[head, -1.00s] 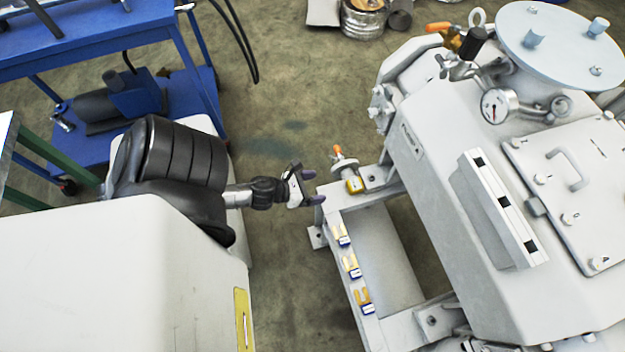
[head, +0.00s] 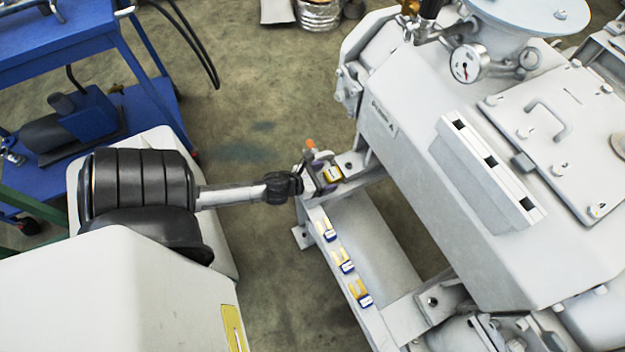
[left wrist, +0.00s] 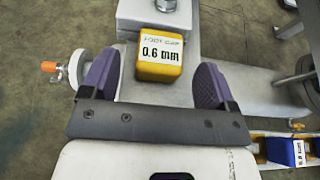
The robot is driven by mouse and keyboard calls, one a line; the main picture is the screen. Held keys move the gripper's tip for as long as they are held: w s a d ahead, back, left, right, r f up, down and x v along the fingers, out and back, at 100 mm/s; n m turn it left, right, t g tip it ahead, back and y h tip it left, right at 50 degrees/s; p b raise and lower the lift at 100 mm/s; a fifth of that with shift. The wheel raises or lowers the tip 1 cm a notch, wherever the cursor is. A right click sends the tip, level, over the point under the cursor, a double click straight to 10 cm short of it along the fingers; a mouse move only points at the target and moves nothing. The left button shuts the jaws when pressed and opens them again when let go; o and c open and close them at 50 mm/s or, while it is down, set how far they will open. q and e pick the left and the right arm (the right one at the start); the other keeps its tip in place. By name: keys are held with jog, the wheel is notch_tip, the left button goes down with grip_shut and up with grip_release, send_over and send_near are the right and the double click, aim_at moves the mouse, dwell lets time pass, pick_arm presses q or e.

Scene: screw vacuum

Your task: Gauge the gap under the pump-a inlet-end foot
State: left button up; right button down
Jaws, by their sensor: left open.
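A yellow block (head: 334,174) sits on the pale frame beside the foot plate (head: 350,161) with its bolt, at the near corner of the grey pump body (head: 440,150). In the left wrist view the block (left wrist: 160,60) carries a white label reading 0.6 mm; the smaller line above it is hard to read. My left gripper (head: 323,175) is open over the frame at the block. Its purple fingers (left wrist: 156,82) stand on either side of the block's near part, with gaps on both sides. The gap under the foot cannot be made out. My right gripper is not in view.
Blue-ended yellow gauges (head: 346,264) lie in a row along the frame rail; one blue end (left wrist: 285,151) shows at lower right in the wrist view. A round fitting with an orange tip (left wrist: 48,67) stands close left of the fingers. A blue cart (head: 90,100) stands at left.

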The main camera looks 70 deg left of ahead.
pick_arm(q)
jog(key=shift+x, duration=0.8)
jog(key=c, duration=1)
